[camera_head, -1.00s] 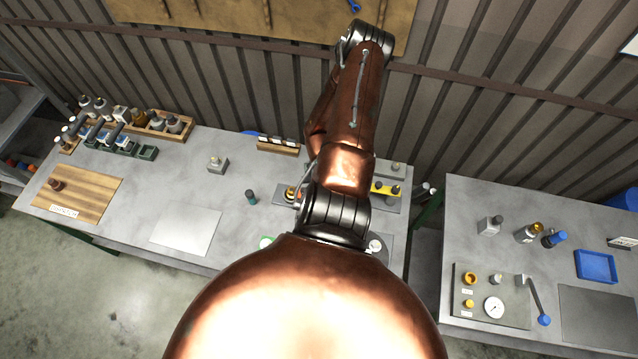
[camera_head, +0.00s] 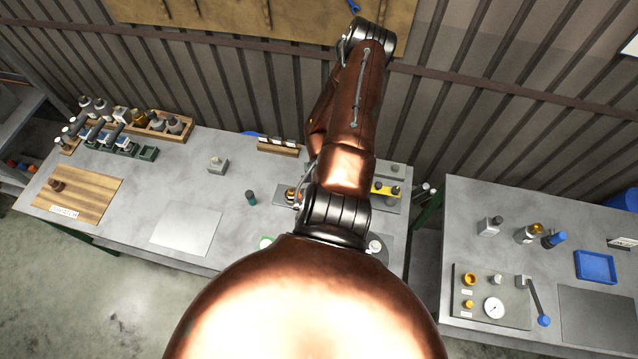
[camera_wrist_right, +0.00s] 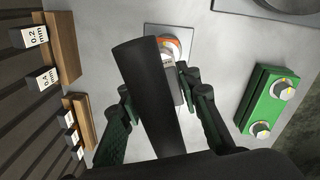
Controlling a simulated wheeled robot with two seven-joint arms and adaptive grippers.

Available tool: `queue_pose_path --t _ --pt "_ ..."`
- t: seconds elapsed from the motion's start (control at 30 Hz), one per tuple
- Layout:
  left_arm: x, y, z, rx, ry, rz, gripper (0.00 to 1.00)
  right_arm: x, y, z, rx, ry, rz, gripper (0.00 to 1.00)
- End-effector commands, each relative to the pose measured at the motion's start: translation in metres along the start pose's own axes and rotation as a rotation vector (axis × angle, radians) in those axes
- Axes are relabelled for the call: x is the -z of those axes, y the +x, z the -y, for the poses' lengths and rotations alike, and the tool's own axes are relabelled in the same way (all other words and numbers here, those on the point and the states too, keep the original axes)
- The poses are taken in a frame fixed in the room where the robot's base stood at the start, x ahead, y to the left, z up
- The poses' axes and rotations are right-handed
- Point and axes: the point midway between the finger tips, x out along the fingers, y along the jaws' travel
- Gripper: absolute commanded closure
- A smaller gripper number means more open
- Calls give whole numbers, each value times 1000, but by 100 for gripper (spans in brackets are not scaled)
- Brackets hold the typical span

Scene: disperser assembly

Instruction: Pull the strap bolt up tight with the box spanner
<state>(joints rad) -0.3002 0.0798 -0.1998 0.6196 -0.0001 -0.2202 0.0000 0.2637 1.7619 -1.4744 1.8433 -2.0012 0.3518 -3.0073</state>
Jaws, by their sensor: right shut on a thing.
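My right gripper (camera_wrist_right: 158,90) is shut on a dark, tapering tool, which I take to be the box spanner (camera_wrist_right: 148,95), in the right wrist view. The tool stands between its two green-and-black fingers and hides what is beneath it. Past its far end, an orange ring-shaped fitting (camera_wrist_right: 171,47) shows on a light grey plate. In the head view, a fitting with orange (camera_head: 292,195) shows beside my copper arm. The strap bolt cannot be made out, nor whether the spanner sits on it. My left gripper is not in view.
A green block (camera_wrist_right: 270,100) with two round-headed bolts lies right of my gripper in the wrist view. Wooden racks (camera_wrist_right: 62,50) with labelled gauges stand left. In the head view, a yellow block (camera_head: 385,188) is close beside my arm.

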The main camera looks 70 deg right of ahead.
Motion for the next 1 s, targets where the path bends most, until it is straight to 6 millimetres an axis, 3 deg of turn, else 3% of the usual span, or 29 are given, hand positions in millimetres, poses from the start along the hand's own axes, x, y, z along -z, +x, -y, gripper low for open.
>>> queue_pose_path --t 1.0 --pt "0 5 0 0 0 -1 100 0 12 0 -1 -1 0 100"
